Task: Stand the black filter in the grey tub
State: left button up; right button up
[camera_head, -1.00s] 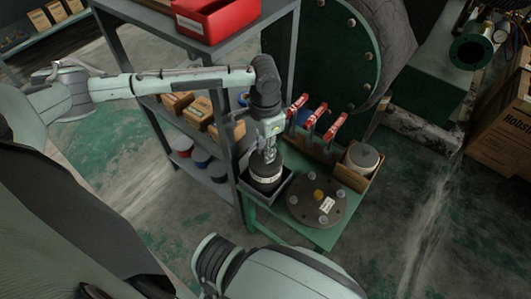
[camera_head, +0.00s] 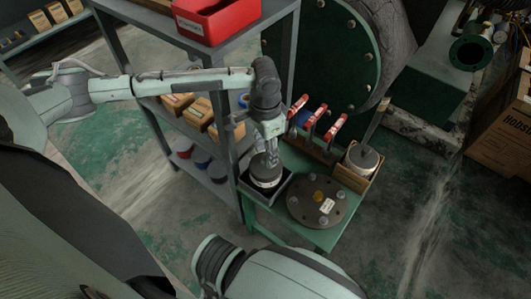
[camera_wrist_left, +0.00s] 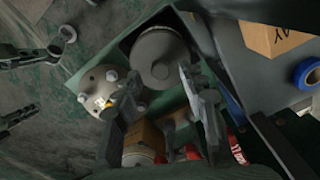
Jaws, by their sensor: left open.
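The black filter (camera_head: 266,174), a dark round canister with a pale band, stands upright inside the grey tub (camera_head: 262,196) on the green bench. In the left wrist view the filter (camera_wrist_left: 160,50) shows from above, within the tub's dark rim (camera_wrist_left: 128,45). My left gripper (camera_head: 266,150) is just above the filter. In the left wrist view its fingers (camera_wrist_left: 158,88) are spread apart with nothing between them. My right gripper (camera_wrist_left: 48,75) shows at the left of that view, fingers apart and empty; the head view shows only my right arm.
A dark bolted flange cover (camera_head: 316,201) lies on the bench right of the tub. Red-handled tools (camera_head: 317,118) stand in a rack behind, beside a wooden box with a pale-topped canister (camera_head: 362,157). A grey shelf with a red bin (camera_head: 216,20) rises close on the left.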

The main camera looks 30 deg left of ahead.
pick_arm(q)
notch_tip(320, 180, up, 10)
jog(key=shift+p, duration=0.4)
pick_arm(e)
jog(key=f, duration=0.1)
jog(key=s+f, duration=0.2)
jog(key=f, duration=0.1)
jog(key=shift+s+d, duration=0.1)
jog(key=shift+d, duration=0.15)
pick_arm(q)
jog(key=shift+r, duration=0.1)
pick_arm(e)
jog(key=shift+w+d+r, duration=0.1)
jog(key=shift+w+r, duration=0.1)
jog(key=shift+w, duration=0.05)
jog(key=shift+s, duration=0.2)
jog(key=shift+s+f, duration=0.15)
jog(key=shift+s, duration=0.2)
jog(key=shift+w, duration=0.2)
